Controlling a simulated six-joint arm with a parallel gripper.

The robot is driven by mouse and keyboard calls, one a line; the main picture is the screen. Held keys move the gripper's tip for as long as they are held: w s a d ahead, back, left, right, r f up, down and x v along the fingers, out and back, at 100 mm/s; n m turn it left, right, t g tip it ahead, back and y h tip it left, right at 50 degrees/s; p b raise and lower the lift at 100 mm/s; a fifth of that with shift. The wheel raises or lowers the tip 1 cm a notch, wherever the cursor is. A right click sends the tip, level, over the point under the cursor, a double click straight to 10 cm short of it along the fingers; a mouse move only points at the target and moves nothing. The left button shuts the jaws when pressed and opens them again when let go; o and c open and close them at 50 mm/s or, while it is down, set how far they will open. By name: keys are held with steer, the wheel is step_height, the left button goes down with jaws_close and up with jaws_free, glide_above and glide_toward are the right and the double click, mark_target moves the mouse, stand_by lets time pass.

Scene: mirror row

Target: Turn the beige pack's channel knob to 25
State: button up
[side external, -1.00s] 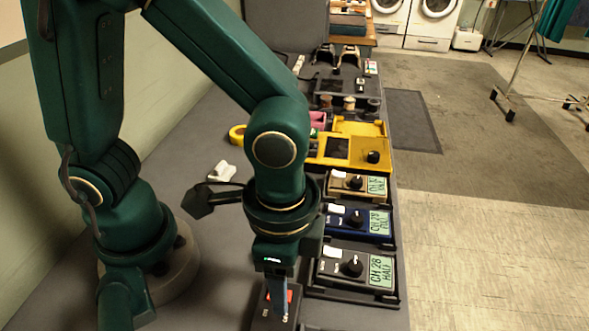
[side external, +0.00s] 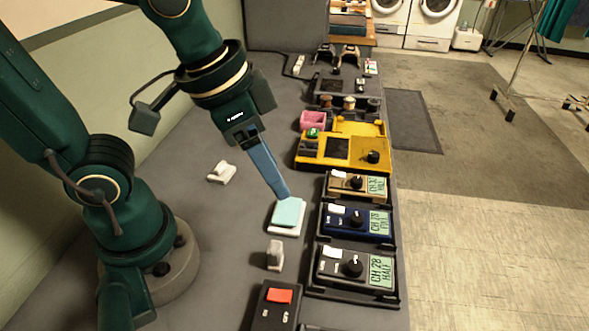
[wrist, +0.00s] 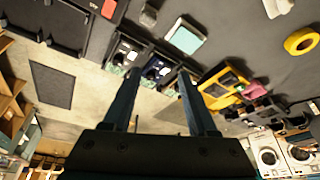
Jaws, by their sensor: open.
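The beige pack (side external: 342,192) sits in a black cradle, the farthest of three packs in a row in the side external view. It has a black knob (side external: 355,182), a white label and a green display whose number is too small to read surely. In the wrist view the beige pack is partly hidden behind the right finger. My gripper (side external: 282,193) points down and right, left of the pack row and apart from the beige pack. Its fingers are spread and empty in the wrist view (wrist: 159,75).
The blue pack (side external: 338,221) and grey pack (side external: 330,268), reading CH 28 HALF, stand nearer. A yellow unit (side external: 318,147) stands just beyond. Left of the row are a teal-topped pad (side external: 288,213), a small pale block (side external: 275,256) and a black box with a red patch (side external: 280,296).

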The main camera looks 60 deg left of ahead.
steer(key=s+a+n+t, duration=0.2)
steer(key=s+a+n, duration=0.1)
steer(key=a, duration=0.1)
steer(key=d+r+m+g, duration=0.2)
steer(key=d+m, duration=0.1)
steer(key=m, duration=0.7)
steer(key=w+d+r+m+g+h, duration=0.1)
steer(key=d+r+m+g, duration=0.1)
steer(key=m, duration=0.9)
steer(key=shift+w+d+g, duration=0.15)
steer(key=shift+d+g, duration=0.4)
steer(key=shift+g, duration=0.05)
steer(key=shift+r, duration=0.1)
